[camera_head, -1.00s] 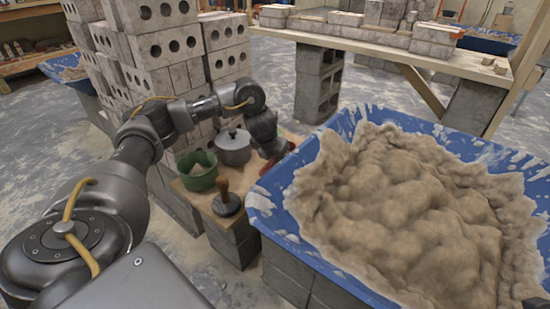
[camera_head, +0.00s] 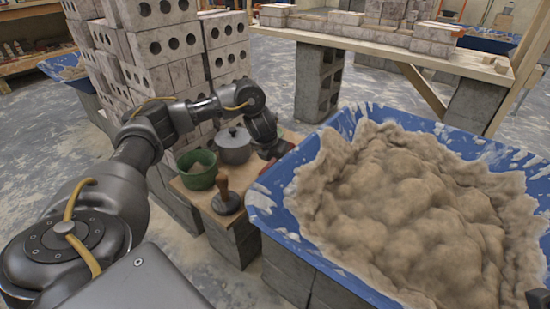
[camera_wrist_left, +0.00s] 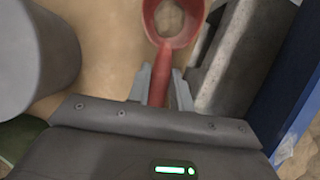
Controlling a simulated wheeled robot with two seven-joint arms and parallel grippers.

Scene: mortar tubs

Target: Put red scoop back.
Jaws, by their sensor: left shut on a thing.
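The red scoop shows in the left wrist view (camera_wrist_left: 178,50), with its bowl at the top edge and some tan material in it. My left gripper (camera_wrist_left: 161,85) is shut on its handle. In the head view my left gripper (camera_head: 275,150) is low at the right end of a small wooden board (camera_head: 197,200), beside the blue tub (camera_head: 262,203). There only a little of the red scoop (camera_head: 264,172) shows between gripper and tub. I cannot tell whether the scoop touches the board. A dark piece at the lower right edge may be my right gripper; its jaws are not clear.
On the board stand a grey lidded pot (camera_head: 234,150), a green bucket (camera_head: 197,178) and a wooden-handled tool (camera_head: 225,203). The blue tub is heaped with mortar (camera_head: 410,210). A brick stack (camera_head: 165,55) rises behind the board.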

